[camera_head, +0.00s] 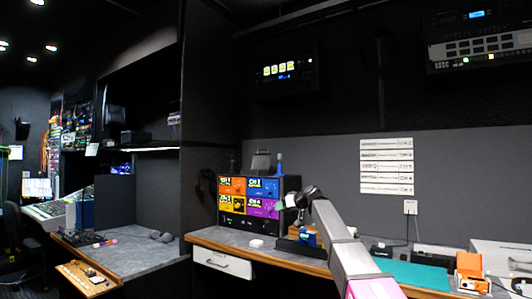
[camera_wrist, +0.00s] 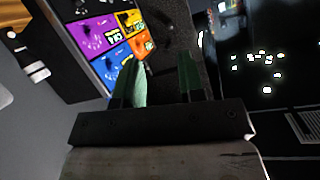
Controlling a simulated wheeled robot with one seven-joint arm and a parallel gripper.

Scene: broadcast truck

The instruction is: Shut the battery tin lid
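I cannot tell for sure which thing is the battery tin. A small dark open box (camera_head: 296,245) with blue and yellow contents sits on the worktop, right of the drawer cabinet and below my gripper. A grey object with a raised panel (camera_head: 262,161) stands on top of the cabinet. My gripper (camera_head: 281,205) is in front of the cabinet's right side. In the wrist view my gripper (camera_wrist: 163,82) has its two green fingers apart, with a dark grey surface visible between and beyond them. I see nothing held.
A cabinet with orange, blue, yellow and purple drawers (camera_head: 234,206) stands on the worktop (camera_head: 222,239). A white round object (camera_head: 256,243) lies before it. A teal mat (camera_head: 415,274) and an orange device (camera_head: 470,270) are to the right. A side counter (camera_head: 128,260) is at left.

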